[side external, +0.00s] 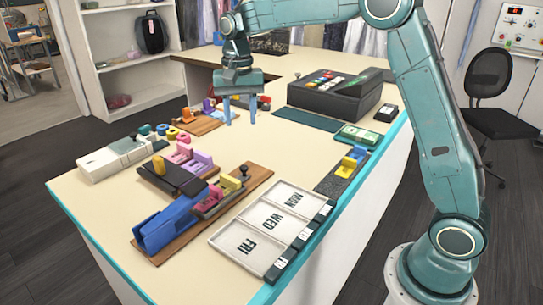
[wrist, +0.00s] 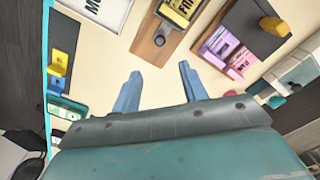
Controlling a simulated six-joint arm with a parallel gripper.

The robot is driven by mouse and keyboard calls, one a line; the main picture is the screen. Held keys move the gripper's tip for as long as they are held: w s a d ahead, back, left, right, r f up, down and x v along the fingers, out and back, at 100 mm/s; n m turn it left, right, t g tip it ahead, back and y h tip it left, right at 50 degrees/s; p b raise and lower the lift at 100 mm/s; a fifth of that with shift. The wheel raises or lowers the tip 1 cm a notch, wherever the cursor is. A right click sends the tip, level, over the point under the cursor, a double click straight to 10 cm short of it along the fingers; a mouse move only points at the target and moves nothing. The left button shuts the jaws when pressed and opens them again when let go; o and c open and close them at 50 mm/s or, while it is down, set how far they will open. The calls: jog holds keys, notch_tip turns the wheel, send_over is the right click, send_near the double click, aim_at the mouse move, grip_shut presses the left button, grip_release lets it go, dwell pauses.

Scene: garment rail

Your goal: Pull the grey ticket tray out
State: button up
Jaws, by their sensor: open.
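The grey ticket tray (side external: 222,203) holds yellow and pink tickets and has a black knob (side external: 244,170) at its far end. It sits on a wooden board (side external: 262,175), at the end of a blue housing (side external: 168,224). How much of it lies inside the housing is hard to tell. In the wrist view the grey tray (wrist: 171,22) shows at the top, cut by the frame, with its knob (wrist: 160,40) towards my gripper. My gripper (side external: 240,117) is open and empty, fingers pointing down, behind the tray and apart from it. Both fingers show in the wrist view (wrist: 160,75).
A dark holder (side external: 172,180) with pink and purple tickets and a yellow knob stands left of the tray. A day-marked sorter (side external: 235,243) lies at the front right. A dark cash register (side external: 333,95) stands behind right. The middle of the counter is clear.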

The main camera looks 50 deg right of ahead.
aim_at(244, 166)
jog(key=shift+f, duration=0.1)
notch_tip(244, 166, down, 14)
jog(key=shift+r, duration=0.15)
dwell(0.6)
jog(key=shift+c, duration=0.2)
jog(key=shift+d, duration=0.1)
grip_shut()
